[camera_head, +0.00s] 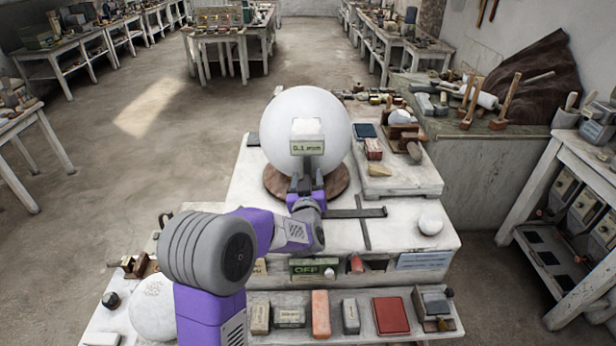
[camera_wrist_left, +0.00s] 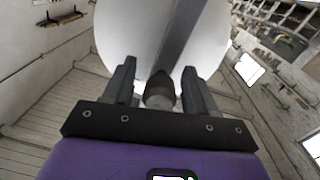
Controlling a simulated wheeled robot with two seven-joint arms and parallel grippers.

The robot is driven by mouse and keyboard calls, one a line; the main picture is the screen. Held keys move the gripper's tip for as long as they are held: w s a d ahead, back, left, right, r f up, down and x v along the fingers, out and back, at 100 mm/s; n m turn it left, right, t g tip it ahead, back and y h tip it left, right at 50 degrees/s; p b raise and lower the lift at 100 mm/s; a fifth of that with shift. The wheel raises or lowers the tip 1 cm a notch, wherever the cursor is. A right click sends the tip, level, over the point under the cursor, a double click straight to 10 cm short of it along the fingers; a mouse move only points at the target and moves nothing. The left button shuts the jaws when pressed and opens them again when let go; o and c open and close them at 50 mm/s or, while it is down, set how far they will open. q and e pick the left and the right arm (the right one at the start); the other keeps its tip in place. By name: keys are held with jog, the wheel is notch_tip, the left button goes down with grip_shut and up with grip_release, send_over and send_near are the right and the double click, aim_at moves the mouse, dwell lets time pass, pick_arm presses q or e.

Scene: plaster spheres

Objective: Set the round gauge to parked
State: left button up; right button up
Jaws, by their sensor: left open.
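A large white plaster sphere (camera_head: 290,110) rests on a round brown wooden base (camera_head: 340,186) on the bench. A white-topped box with a "0.1 mm" readout (camera_head: 308,148), probably the round gauge, stands against the sphere's near side. My left gripper (camera_head: 306,184) is just below the readout, fingers pointing at the sphere. In the left wrist view the gripper (camera_wrist_left: 158,76) is open. A dark stub with a grey round end (camera_wrist_left: 160,92) lies between its fingers, below a grey bar (camera_wrist_left: 181,35) crossing the sphere. Whether the fingers touch the stub cannot be told. My right gripper is out of view.
A green "OFF" display (camera_head: 303,267) and a pale blue label (camera_head: 424,260) are on the bench front. A small white ball (camera_head: 430,224) lies at the right of the bench top. Blocks and a red book (camera_head: 391,315) lie on the lower shelf.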

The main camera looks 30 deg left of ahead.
pick_arm(q)
jog(key=shift+w+a, duration=0.15)
jog(key=shift+w, duration=0.05)
